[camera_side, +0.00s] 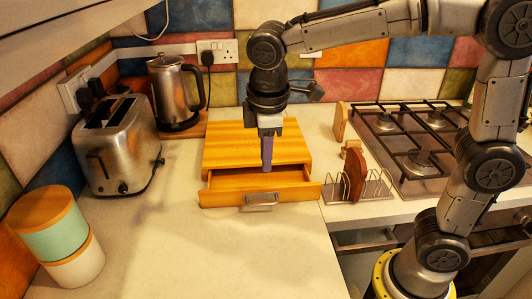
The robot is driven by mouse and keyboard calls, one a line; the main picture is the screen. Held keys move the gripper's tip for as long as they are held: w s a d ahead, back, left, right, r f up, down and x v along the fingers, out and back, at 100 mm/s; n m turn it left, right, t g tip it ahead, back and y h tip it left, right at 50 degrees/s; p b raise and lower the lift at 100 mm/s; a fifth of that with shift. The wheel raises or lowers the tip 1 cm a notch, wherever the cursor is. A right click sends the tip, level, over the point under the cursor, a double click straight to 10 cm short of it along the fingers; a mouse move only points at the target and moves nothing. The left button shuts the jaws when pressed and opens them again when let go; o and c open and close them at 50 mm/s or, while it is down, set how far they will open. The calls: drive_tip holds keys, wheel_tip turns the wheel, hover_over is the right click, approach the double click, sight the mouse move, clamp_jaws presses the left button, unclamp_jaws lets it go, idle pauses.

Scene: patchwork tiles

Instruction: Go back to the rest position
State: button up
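My gripper (266,160) points straight down over the wooden drawer box (225,143) in the middle of the counter. Its fingertips are at or just above the open drawer (225,198), behind the drawer's metal handle (260,200). The fingers overlap from this side, so I cannot tell whether they are open or shut. I see nothing clearly held. Whether the fingertips touch the drawer is unclear.
A toast rack (375,187) with brown slices and a gas hob (410,150) are at right. The front counter is clear.

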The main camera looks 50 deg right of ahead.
drive_tip(key=s+d+r+m+t, duration=0.1)
drive_tip(key=s+d+r+m, duration=0.15)
drive_tip(key=d+r, duration=0.2)
drive_tip(key=s+d+f+m+t, duration=0.1)
drive_tip(key=s+d+f+m, duration=0.1)
drive_tip(key=s, duration=0.5)
drive_tip(key=s+d+f+m+t+y, duration=0.1)
drive_tip(key=s+d+f+m+t, duration=0.1)
drive_tip(key=s+f+m, duration=0.2)
drive_tip(key=s, duration=0.3)
drive_tip(key=shift+s+m, duration=0.35)
